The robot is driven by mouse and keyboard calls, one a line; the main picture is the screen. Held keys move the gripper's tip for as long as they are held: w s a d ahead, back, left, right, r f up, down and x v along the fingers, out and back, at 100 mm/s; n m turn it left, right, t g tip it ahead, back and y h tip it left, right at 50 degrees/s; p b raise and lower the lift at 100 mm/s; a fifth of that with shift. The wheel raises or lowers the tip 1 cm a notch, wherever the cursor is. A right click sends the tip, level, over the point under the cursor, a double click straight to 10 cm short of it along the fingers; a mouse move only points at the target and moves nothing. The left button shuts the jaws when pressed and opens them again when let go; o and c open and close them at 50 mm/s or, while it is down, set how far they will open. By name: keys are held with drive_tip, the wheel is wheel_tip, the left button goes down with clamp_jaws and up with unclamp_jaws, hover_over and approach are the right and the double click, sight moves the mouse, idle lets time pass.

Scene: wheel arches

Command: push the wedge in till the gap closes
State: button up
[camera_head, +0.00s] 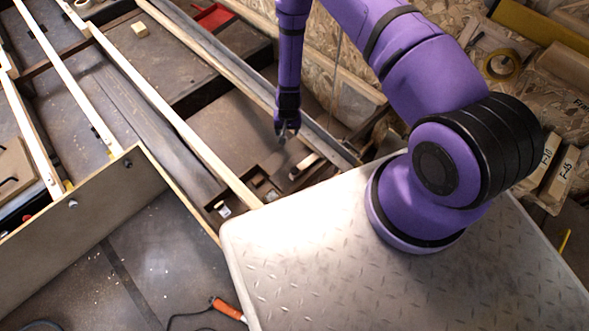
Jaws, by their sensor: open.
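My gripper (287,132) points down from the purple arm over a dark wooden bay and is open, with nothing visible between its fingers. Just below and right of it lies a small piece with a pale end and a dark reddish part (303,166), beside dark low blocks. A small pale yellow block (141,29) lies on a dark panel at the upper left, well away from my gripper. I cannot tell which of these is the wedge, and no gap is clearly visible at this size.
Long pale wooden rails (165,110) cross the left side. An upright brown board (85,200) stands at lower left. An orange-handled tool (228,309) with a cable lies at the bottom. Rough boards and a tape roll (502,65) fill the upper right.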

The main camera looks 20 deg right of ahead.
hover_over(294, 170)
wheel_tip(294, 170, down, 10)
drive_tip(key=r, duration=0.1)
drive_tip(key=shift+g+h, duration=0.3)
wheel_tip(294, 170, down, 11)
drive_tip(key=shift+d+f, duration=0.1)
drive_tip(key=shift+f, duration=0.05)
